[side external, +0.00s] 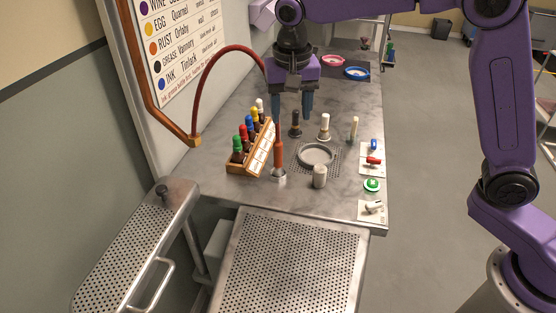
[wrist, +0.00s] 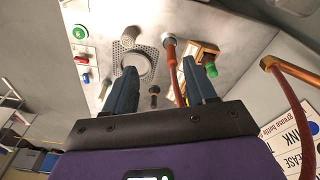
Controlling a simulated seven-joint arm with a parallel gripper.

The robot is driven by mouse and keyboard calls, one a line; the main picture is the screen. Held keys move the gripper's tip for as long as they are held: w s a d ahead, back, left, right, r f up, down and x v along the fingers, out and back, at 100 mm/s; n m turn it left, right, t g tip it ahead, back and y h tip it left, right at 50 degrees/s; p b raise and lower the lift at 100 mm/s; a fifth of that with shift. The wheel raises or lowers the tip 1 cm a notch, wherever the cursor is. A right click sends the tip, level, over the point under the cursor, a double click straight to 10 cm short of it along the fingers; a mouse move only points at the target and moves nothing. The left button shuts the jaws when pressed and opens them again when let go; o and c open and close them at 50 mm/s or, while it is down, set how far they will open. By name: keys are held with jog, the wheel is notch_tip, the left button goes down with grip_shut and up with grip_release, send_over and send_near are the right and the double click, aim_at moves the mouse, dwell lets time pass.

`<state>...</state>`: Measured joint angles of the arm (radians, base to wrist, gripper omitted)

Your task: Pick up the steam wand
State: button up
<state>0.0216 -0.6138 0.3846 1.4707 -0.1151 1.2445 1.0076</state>
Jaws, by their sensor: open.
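The steam wand, which I take to be the slim orange-red upright piece (side external: 278,152), stands in a silver base on the metal worktop beside the bottle rack. In the wrist view the wand (wrist: 172,57) shows between the fingers, nearer the right one, and its lower part in that picture runs behind my gripper. My gripper (side external: 291,116) is open and empty, fingers pointing down above the worktop. In the side view its left finger is in line with the wand's top. In the wrist view my gripper (wrist: 160,68) looks apart from it; contact cannot be confirmed.
A wooden rack (side external: 262,152) of colour-capped bottles stands left of the wand. A round metal ring (side external: 315,155), a white cylinder (side external: 319,177) and several brush-like tools are on its right. A red hose (side external: 213,68) arcs from a copper fitting. Switches line the right edge.

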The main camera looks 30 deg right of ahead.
aim_at(278, 149)
jog(key=w+m, duration=0.5)
jog(key=w, duration=0.2)
jog(key=f, duration=0.5)
jog(key=w+d+f, duration=0.1)
jog(key=f, duration=0.5)
jog(key=w+d+f, duration=0.1)
jog(key=f, duration=0.5)
jog(key=shift+d+f, duration=0.15)
jog(key=shift+f, duration=0.1)
grip_shut()
